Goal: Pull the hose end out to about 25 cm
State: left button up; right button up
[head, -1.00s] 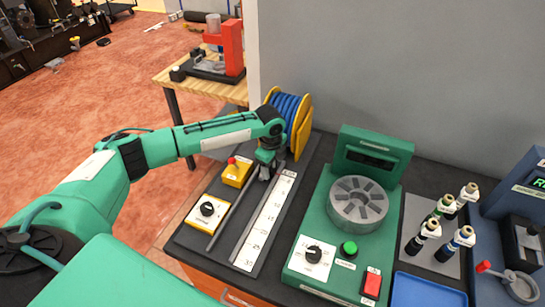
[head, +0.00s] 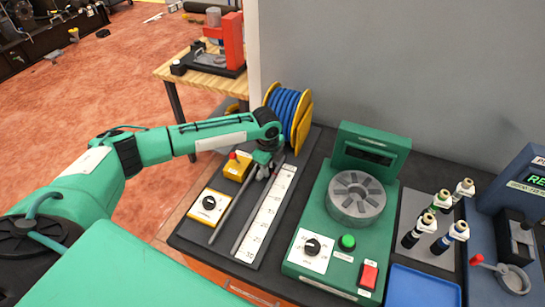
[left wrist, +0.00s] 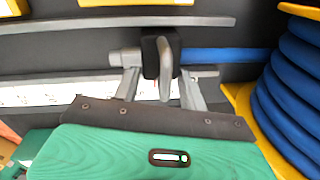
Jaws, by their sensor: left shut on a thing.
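The blue hose is wound on a yellow reel (head: 301,118) at the back of the bench. In the left wrist view a straight piece of blue hose (left wrist: 225,55) runs from the reel side to a grey and black hose end (left wrist: 127,58). My left gripper (head: 266,168) is shut on the hose end, near the top of the scale; it also shows in the left wrist view (left wrist: 163,75). The white scale strip (head: 268,210) lies along a rail below the reel. My right gripper is not in view.
A yellow box with a red button (head: 238,166) and a black knob panel (head: 209,204) stand left of the rails. A green machine with a grey round rotor (head: 356,198) stands to the right.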

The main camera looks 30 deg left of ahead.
pick_arm(q)
jog(key=shift+s+d+r+p, duration=0.1)
jog(key=shift+s+p, duration=0.95)
jog(key=shift+s, duration=0.35)
jog(key=shift+s+d+p, duration=0.1)
jog(key=shift+s+p, duration=0.95)
jog(key=shift+s, duration=0.35)
jog(key=s+p, duration=0.2)
jog(key=s, duration=0.1)
jog(key=shift+s, duration=0.2)
jog(key=shift+s+d+p, duration=0.15)
jog(key=shift+s+p, duration=1)
jog(key=shift+s, duration=0.15)
jog(key=shift+s+d+p, duration=0.15)
jog(key=shift+s+p, duration=1.7)
jog(key=shift+s, duration=1.15)
jog(key=shift+s+d+p, duration=0.1)
jog(key=shift+s+p, duration=0.35)
jog(key=shift+s, duration=0.55)
jog(key=shift+f, duration=0.2)
jog(key=shift+s, duration=0.2)
